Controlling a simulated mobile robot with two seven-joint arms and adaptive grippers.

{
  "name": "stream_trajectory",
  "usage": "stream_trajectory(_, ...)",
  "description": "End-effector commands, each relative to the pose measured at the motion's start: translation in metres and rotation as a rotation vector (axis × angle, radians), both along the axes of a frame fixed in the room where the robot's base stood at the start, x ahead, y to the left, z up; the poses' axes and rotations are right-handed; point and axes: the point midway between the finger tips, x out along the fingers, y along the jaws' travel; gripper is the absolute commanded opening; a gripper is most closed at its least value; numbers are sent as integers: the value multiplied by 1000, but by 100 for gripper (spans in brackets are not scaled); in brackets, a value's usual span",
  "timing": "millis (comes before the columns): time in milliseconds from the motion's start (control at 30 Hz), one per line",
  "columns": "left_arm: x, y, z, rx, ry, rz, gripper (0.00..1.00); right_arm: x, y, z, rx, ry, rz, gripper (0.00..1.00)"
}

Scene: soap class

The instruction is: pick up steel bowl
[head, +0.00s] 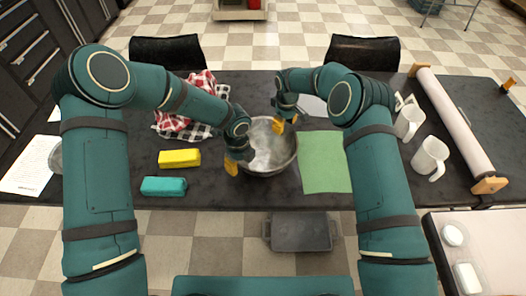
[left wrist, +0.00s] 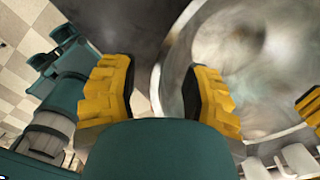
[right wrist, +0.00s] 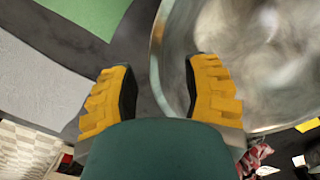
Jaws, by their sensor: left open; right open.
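The steel bowl (head: 268,158) stands on the dark table in the head view, and its shiny inside shows in the left wrist view (left wrist: 225,45) and right wrist view (right wrist: 270,50). My left gripper (head: 232,166) is at the bowl's left, near side. In the left wrist view my left gripper (left wrist: 160,78) is open, with the rim between its fingers. My right gripper (head: 283,126) is at the far, right side. In the right wrist view my right gripper (right wrist: 158,75) is open, with the rim between its fingers. I cannot tell whether any finger touches the bowl.
A green mat (head: 325,162) lies right of the bowl. A yellow block (head: 180,158) and a teal block (head: 164,186) lie left. A checked cloth (head: 185,122) is behind my left arm. White mugs (head: 431,158) and a long roller (head: 455,125) are at the right.

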Motion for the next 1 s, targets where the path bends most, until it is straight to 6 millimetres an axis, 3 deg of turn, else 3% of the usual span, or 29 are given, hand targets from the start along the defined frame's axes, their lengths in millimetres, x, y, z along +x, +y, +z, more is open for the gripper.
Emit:
stream_trajectory(300,0,0,-1,0,0,0,50,0,0,-1,0,0,0,50)
stream_trajectory(433,0,0,-1,0,0,0,4,0,0,-1,0,0,0,5)
stream_trajectory(467,0,0,-1,0,0,0,0,0,0,-1,0,0,0,0)
stream_trajectory(1000,0,-1,0,-1,-1,-1,0,-1,1,0,1,2,1,0)
